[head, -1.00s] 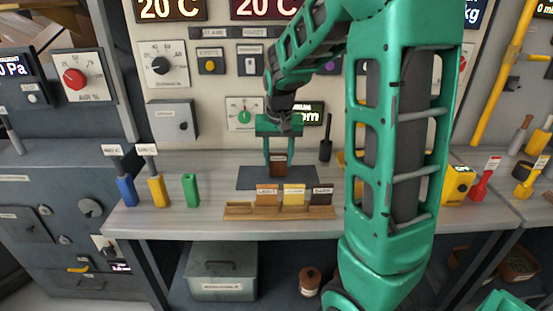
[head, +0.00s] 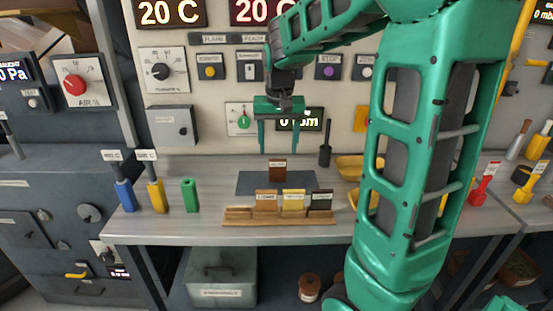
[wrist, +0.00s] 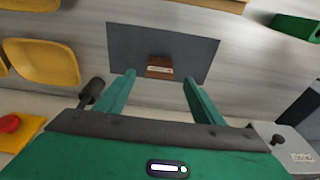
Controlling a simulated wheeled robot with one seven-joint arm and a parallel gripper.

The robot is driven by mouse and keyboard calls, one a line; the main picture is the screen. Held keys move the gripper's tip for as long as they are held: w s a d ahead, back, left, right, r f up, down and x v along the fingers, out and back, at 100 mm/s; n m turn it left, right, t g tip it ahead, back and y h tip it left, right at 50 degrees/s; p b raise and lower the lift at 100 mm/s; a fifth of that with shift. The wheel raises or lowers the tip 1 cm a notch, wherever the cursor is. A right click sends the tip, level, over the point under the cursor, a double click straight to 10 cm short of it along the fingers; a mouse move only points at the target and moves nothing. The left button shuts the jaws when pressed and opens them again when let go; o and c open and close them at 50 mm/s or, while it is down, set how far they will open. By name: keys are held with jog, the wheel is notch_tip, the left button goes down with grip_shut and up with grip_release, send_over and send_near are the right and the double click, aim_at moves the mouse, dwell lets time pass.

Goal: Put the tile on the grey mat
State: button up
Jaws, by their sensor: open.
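The brown tile (head: 277,170) stands on the grey mat (head: 250,184), near the mat's back edge, with a pale label on its face. In the wrist view the tile (wrist: 159,64) also shows on the grey mat (wrist: 125,45), beyond the fingertips. My gripper (head: 276,150) is open and empty, raised above and behind the tile, apart from it. Its two fingers also show in the wrist view (wrist: 158,75).
A wooden rack (head: 240,215) in front of the mat holds three labelled tiles. Blue (head: 125,195), yellow (head: 157,196) and green (head: 190,195) blocks stand at left. Yellow bowls (head: 350,163) are at right, with a dark upright handle (head: 324,155) behind. The panel wall rises close behind.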

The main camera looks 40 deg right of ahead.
notch_tip(320, 180, up, 4)
jog(key=s, duration=0.1)
jog(key=shift+g+y, duration=0.4)
jog(key=shift+g, duration=0.1)
jog(key=s+f, duration=0.1)
jog(key=s, duration=0.4)
jog(key=s+f, duration=0.2)
jog(key=s, duration=0.3)
jog(key=s+f, duration=0.1)
jog(key=s, duration=0.5)
jog(key=shift+f, duration=0.2)
jog(key=s+a+f, duration=0.2)
jog(key=s+f, duration=0.3)
jog(key=s, duration=0.6)
jog(key=shift+g+y, duration=0.3)
jog(key=shift+a+f, duration=0.1)
